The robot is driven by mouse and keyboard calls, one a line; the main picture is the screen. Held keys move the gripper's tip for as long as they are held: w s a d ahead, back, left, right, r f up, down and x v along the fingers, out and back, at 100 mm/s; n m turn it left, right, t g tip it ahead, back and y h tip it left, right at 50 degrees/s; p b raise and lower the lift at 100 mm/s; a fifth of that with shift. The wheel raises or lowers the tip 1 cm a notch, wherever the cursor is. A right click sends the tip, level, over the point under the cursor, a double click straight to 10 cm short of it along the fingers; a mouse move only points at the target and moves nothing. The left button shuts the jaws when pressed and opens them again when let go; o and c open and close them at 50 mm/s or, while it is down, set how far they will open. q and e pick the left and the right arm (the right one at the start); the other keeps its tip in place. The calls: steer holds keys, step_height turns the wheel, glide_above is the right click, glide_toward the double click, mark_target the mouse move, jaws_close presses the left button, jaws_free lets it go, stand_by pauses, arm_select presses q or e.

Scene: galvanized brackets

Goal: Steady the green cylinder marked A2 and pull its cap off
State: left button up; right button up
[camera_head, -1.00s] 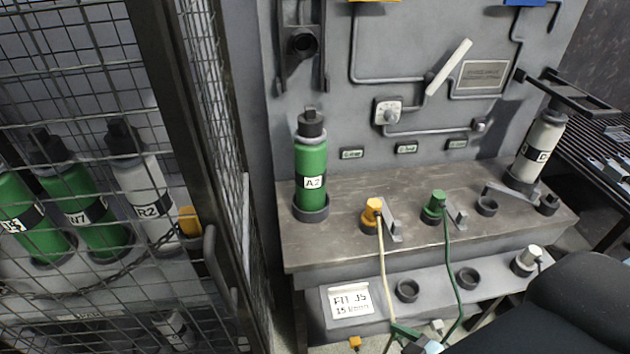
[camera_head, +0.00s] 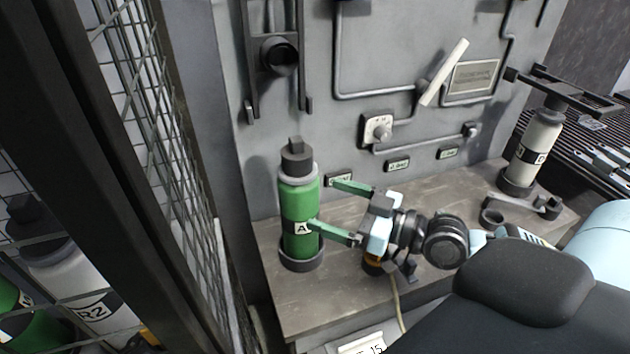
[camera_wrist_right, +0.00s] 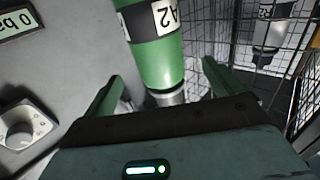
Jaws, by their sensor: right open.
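The green cylinder marked A2 (camera_head: 299,205) stands upright in a dark ring holder (camera_head: 301,259) on the bench's left part. Its black cap (camera_head: 296,157) is on top, above a grey collar. My right gripper (camera_head: 322,204) is open, its green fingers pointing left at the cylinder's upper body. The near finger overlaps the label in the head view; contact cannot be told. In the right wrist view the cylinder (camera_wrist_right: 160,50) appears upside down, between and beyond the open fingers (camera_wrist_right: 163,75); the cap is hidden there. My left gripper is not in view.
A mesh cage (camera_head: 175,150) with a cylinder marked R2 (camera_head: 80,285) stands close on the left. The grey panel (camera_head: 225,110) rises behind, with a knob (camera_head: 380,131). A white cylinder (camera_head: 532,150) stands at the right under a dark bracket. My arm hides part of the bench (camera_head: 330,305).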

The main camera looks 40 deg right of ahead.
mark_target(317, 199)
steer(key=shift+w, duration=0.1)
steer(key=p+x, duration=0.1)
steer(key=x, duration=0.5)
steer(key=shift+p, duration=0.4)
steer(key=shift+w+a, duration=0.35)
steer(key=shift+w, duration=0.2)
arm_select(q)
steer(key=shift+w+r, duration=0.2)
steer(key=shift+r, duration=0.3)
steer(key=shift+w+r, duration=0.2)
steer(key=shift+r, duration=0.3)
arm_select(e)
steer(key=shift+f, duration=0.1)
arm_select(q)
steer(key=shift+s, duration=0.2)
